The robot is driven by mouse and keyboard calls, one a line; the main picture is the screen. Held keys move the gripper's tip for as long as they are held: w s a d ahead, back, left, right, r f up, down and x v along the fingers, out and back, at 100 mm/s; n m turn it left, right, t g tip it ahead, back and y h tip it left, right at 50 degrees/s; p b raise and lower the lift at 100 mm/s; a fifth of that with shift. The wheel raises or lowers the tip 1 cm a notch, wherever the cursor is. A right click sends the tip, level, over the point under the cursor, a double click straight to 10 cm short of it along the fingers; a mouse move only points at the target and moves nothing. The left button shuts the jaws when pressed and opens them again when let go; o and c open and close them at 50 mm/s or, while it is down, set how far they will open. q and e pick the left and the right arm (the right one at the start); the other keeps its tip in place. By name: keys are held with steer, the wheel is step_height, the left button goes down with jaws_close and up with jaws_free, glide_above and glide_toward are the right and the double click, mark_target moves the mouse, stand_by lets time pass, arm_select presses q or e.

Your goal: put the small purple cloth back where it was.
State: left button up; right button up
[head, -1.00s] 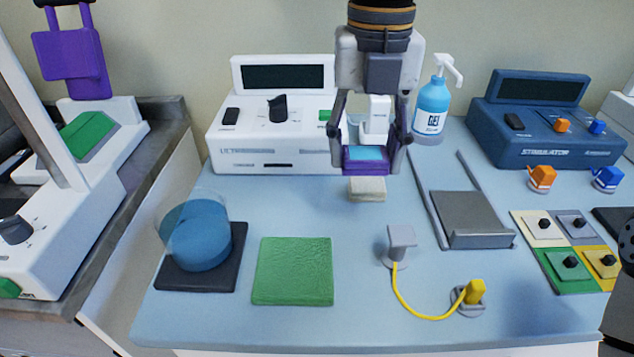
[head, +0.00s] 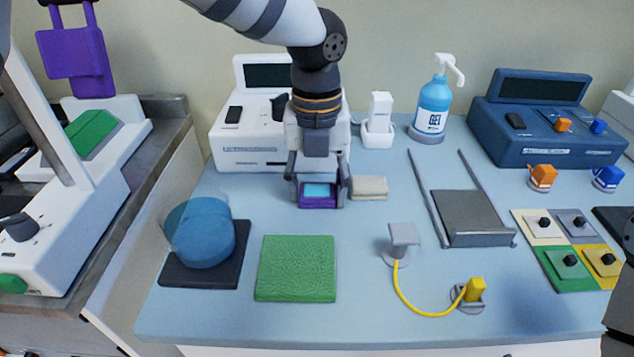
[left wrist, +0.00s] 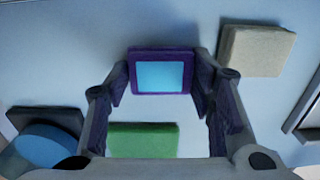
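The small purple cloth (head: 318,202) is a thick square with a light blue patch on top. It lies between the fingers of my left gripper (head: 318,200), just left of the beige pad (head: 369,187). The left wrist view shows the purple cloth (left wrist: 160,92) with a fingertip against each side, so my left gripper (left wrist: 160,88) is shut on it. It is low over the blue table or on it; I cannot tell which. The beige pad (left wrist: 257,50) is close by but apart from it.
A white unit (head: 245,150) stands behind the gripper, with a white holder (head: 378,130) and gel bottle (head: 433,105) to its right. A green mat (head: 295,268) and a dark pad (head: 202,277) with a blue round block (head: 206,238) are in front. A grey tray (head: 470,215) is right.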

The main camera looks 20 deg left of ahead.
mark_target(317, 191)
arm_select(q)
steer(key=o, duration=0.4)
steer(key=shift+o, duration=0.2)
step_height(317, 191, up, 12)
steer(key=shift+r, duration=0.15)
